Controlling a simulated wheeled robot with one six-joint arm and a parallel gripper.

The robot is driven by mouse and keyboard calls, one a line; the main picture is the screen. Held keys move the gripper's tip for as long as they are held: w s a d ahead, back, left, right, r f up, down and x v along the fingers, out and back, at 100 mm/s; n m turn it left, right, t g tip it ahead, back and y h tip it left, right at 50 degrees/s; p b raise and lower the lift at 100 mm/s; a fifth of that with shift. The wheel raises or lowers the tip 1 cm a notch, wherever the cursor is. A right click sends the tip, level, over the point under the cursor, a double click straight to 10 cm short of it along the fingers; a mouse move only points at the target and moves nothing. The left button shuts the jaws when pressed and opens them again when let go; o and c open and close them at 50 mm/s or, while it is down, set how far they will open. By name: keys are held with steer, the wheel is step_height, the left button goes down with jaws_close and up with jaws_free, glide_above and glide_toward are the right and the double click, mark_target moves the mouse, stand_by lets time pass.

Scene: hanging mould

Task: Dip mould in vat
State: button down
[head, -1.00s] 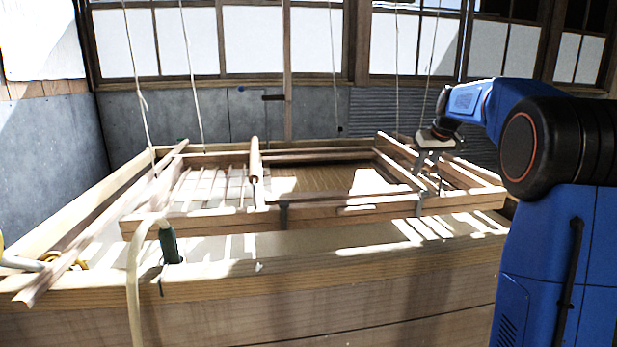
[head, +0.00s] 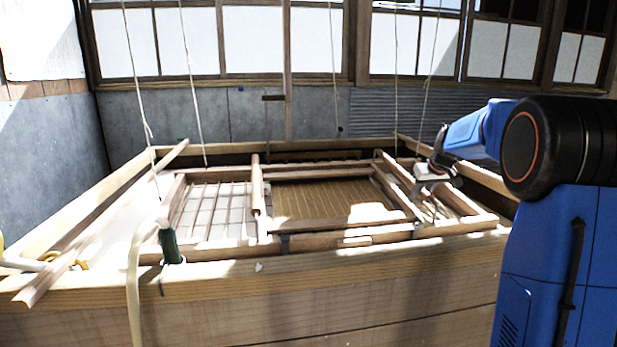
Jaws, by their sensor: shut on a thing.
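The mould (head: 330,238) is a wooden frame with a slatted screen (head: 325,198), hung on strings (head: 190,80) over the vat (head: 330,282), a large wooden box. The mould now sits low, level with or slightly below the vat's rim. My gripper (head: 432,180) is at the right part of the mould, shut on its frame (head: 392,185). The fingertips are partly hidden by the frame. Whether the screen touches the liquid is hard to tell.
A green-handled tap or bottle (head: 170,243) and a pale hose (head: 135,265) are at the vat's front left edge. A loose wooden bar (head: 100,225) lies across the left side. A grey wall (head: 220,118) and windows stand behind.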

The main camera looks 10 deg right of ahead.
mark_target(417, 210)
step_height(417, 210, down, 6)
steer(key=shift+s+f, duration=0.1)
stand_by(0.4)
steer(key=shift+r, duration=0.2)
